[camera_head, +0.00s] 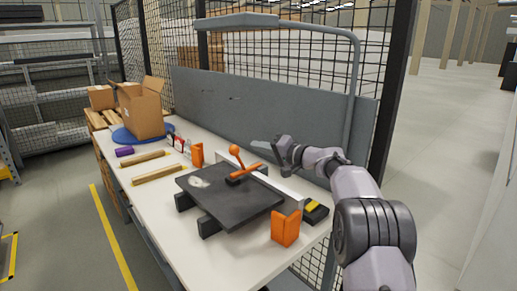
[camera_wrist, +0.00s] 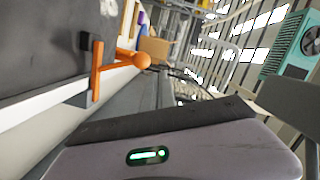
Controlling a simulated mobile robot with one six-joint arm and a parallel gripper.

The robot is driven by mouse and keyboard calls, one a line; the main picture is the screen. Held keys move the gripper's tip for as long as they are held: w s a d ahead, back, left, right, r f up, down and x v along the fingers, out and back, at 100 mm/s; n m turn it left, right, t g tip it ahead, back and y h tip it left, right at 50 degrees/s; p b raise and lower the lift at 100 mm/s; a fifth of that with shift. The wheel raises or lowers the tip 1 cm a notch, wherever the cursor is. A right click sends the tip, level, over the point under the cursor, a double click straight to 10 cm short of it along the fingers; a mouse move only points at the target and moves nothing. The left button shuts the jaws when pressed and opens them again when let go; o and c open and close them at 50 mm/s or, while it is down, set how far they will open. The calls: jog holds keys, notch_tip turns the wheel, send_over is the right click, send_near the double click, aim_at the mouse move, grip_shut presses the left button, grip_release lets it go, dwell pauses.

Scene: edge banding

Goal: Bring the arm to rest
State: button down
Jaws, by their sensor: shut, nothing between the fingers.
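My arm rises from the lower right in the head view and reaches over the right part of the workbench (camera_head: 160,205). My gripper (camera_head: 258,145) is at its far end, shut and empty, in the air above and behind the dark panel (camera_head: 225,192). It touches nothing that I can see. In the wrist view the grey gripper body fills the bottom, with a small green light, and the fingertips are not clearly shown. The dark panel (camera_wrist: 40,40) is at the upper left there, beside an orange clamp handle (camera_wrist: 97,70).
Orange brackets (camera_head: 286,228) and a black-yellow tape measure (camera_head: 315,211) sit near the panel. Wooden strips (camera_head: 158,174), a purple item (camera_head: 124,152) and a cardboard box (camera_head: 143,108) lie to the left. A grey backboard (camera_head: 230,105) and mesh fence stand behind.

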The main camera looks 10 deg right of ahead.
jog(key=s+a+r+g+h, duration=0.2)
jog(key=s+a, duration=0.1)
jog(key=s, duration=0.8)
jog(key=s+a+r+g+h, duration=0.1)
jog(key=s+a+r+g, duration=0.15)
jog(key=s, duration=0.85)
jog(key=s+d+f+h, duration=0.2)
jog(key=s+f, duration=0.2)
jog(key=s, duration=0.6)
jog(key=s+d+f+g+h, duration=0.1)
jog(key=s+f, duration=0.4)
jog(key=s, duration=0.6)
jog(key=s+d+f+g+h, duration=0.1)
jog(key=s+d+f+h, duration=0.2)
jog(key=s, duration=0.8)
jog(key=shift+f+m+h, duration=0.3)
jog(key=shift+f+h, duration=0.1)
jog(key=shift+f, duration=0.35)
